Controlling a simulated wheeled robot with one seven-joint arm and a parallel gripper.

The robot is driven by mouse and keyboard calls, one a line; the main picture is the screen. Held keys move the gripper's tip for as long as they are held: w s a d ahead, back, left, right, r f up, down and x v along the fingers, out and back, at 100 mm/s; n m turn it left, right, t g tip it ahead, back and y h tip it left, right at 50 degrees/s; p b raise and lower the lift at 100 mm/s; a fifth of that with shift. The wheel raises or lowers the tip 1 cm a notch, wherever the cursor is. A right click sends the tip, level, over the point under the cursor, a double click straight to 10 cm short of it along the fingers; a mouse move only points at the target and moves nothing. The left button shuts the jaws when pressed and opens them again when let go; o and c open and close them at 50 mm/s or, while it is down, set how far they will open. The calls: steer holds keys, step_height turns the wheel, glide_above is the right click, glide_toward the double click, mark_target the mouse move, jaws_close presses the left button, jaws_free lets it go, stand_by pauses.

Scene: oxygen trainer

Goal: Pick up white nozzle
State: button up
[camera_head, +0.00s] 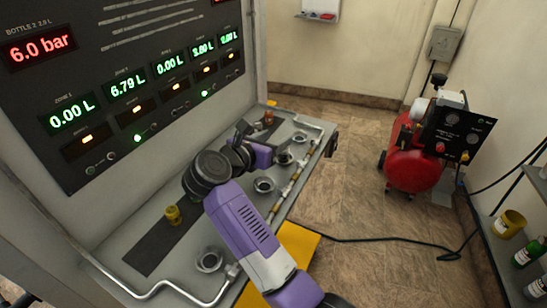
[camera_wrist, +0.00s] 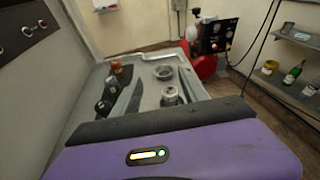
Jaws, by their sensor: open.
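I cannot make out a clearly white nozzle in either view. A yellow nozzle (camera_head: 173,215) stands on the dark strip of the bench. A brown-orange nozzle (camera_head: 267,118) stands at the strip's far end and also shows in the wrist view (camera_wrist: 117,68). My gripper (camera_head: 241,142) is open over the middle of the bench, between these two, with my arm hiding part of it and the bench beneath. Dark pieces with pale spots show at the left of the wrist view; whether they are nozzles or my fingers is unclear. I see nothing held.
Round metal sockets (camera_head: 209,260) line the bench's right side, beside a pipe. The panel with green displays (camera_head: 130,85) rises close on the left. A red compressor (camera_head: 412,165) stands on the floor at right, near a shelf with bottles (camera_head: 528,252).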

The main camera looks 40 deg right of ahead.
mark_target(284, 154)
steer(key=shift+s+a+f+m+g+y, duration=0.2)
steer(key=shift+f+m+y, duration=0.05)
steer(key=shift+f, duration=0.35)
steer(key=shift+s+a+f+m+g+y, duration=0.2)
steer(key=shift+f+m+y, duration=0.05)
steer(key=shift+f, duration=0.35)
steer(key=shift+s+f+m, duration=0.25)
steer(key=shift+m, duration=0.05)
steer(key=p+x, duration=0.2)
steer(key=x, duration=0.4)
steer(key=shift+d, duration=0.3)
steer(key=shift+w+d+f, duration=0.15)
steer(key=shift+d+f, duration=0.2)
steer(key=shift+d, duration=0.1)
jaws_close()
